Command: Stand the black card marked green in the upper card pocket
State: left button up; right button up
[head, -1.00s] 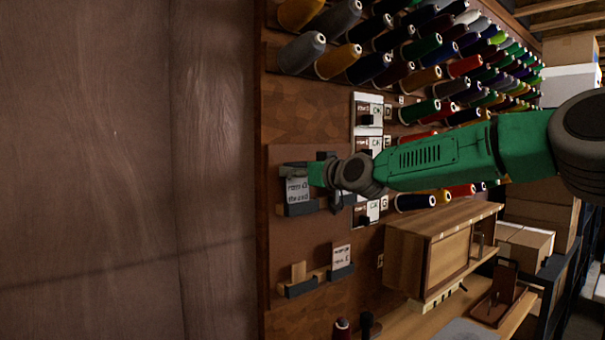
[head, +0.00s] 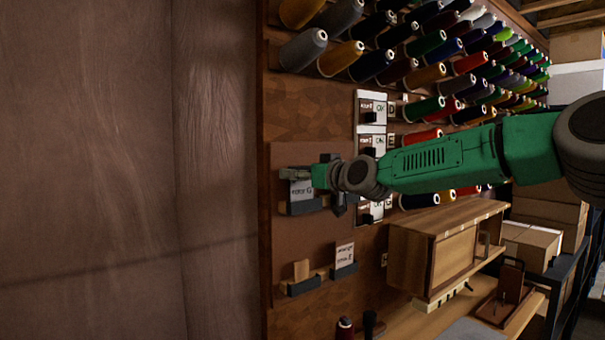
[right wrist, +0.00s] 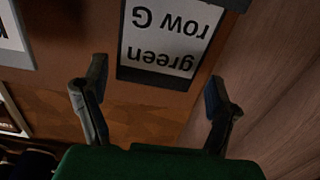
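The black card marked green (right wrist: 170,35) shows in the right wrist view upside down, reading "green row G" on a white label with a dark border. In the head view the card (head: 301,190) stands in the upper card pocket (head: 304,207) on the brown board, its top partly hidden by a gripper finger. The pocket's dark lip (right wrist: 238,4) shows at the top of the right wrist view. My right gripper (right wrist: 156,98) is open, its fingers apart on either side below the card in that picture, with no visible grip on it. My left gripper is not in view.
A lower pocket (head: 303,287) and another white-labelled card (head: 344,255) are on the board below. Rows of thread spools (head: 425,75) stick out at upper right. A wooden cabinet (head: 440,250) stands at lower right. The plain wall (head: 120,170) at left is clear.

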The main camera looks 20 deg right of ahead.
jog(key=shift+w+d, duration=0.1)
jog(key=shift+d, duration=0.3)
jog(key=v, duration=1.1)
jog(key=shift+s+d+f, duration=0.15)
jog(key=shift+s+d, duration=0.2)
jog(key=shift+a, duration=0.1)
jog(key=shift+a, duration=0.15)
